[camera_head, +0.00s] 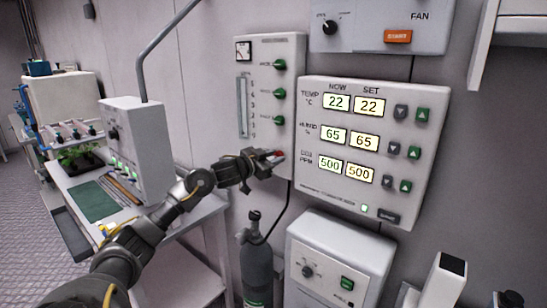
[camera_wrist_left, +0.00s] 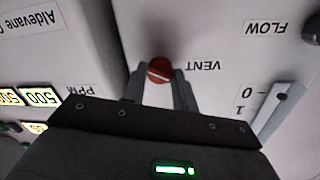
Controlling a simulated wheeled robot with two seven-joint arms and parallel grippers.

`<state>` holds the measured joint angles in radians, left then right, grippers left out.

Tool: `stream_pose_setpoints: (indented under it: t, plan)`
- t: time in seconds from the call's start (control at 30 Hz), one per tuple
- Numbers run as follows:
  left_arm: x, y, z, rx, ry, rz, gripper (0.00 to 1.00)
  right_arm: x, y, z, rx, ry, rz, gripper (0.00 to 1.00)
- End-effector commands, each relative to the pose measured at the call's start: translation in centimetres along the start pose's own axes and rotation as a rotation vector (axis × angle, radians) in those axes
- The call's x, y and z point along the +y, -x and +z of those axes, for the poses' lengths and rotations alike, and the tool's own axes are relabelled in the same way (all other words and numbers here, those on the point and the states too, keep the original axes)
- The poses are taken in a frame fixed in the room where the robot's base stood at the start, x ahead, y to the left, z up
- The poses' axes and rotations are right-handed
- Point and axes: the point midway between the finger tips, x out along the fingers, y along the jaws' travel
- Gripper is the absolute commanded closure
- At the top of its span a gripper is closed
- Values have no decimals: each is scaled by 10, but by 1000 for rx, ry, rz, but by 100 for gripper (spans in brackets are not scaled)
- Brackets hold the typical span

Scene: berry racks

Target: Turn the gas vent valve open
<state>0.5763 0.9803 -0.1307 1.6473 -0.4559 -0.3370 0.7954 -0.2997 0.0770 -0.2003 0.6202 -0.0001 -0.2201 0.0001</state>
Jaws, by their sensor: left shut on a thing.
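The gas panel (camera_head: 264,60) is a pale box on the wall with a gauge, a flow tube and several green knobs. The vent valve is a red round knob (camera_wrist_left: 159,69) with a pale bar across it, beside the label VENT in the left wrist view. It also shows as a small red spot in the head view (camera_head: 277,154), at the panel's lower right. My left gripper (camera_wrist_left: 160,84) is shut on the vent knob, one finger on each side of it. In the head view, the gripper (camera_head: 268,160) partly hides the knob. My right gripper is not in view.
A control panel (camera_head: 320,183) with lit temperature, humidity and CO2 displays stands just right of the gas panel. Below are a grey gas cylinder (camera_head: 256,265) with a hose and a white box (camera_head: 333,240). A bench with a white device (camera_head: 140,140) is at left.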

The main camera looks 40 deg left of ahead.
Motion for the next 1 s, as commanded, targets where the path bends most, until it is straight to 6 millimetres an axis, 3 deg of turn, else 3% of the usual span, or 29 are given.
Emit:
stream_pose_setpoints:
  t: [1.0]
  plan:
    - [4, 0, 0, -96, -914, -14, 95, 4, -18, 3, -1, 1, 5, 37]
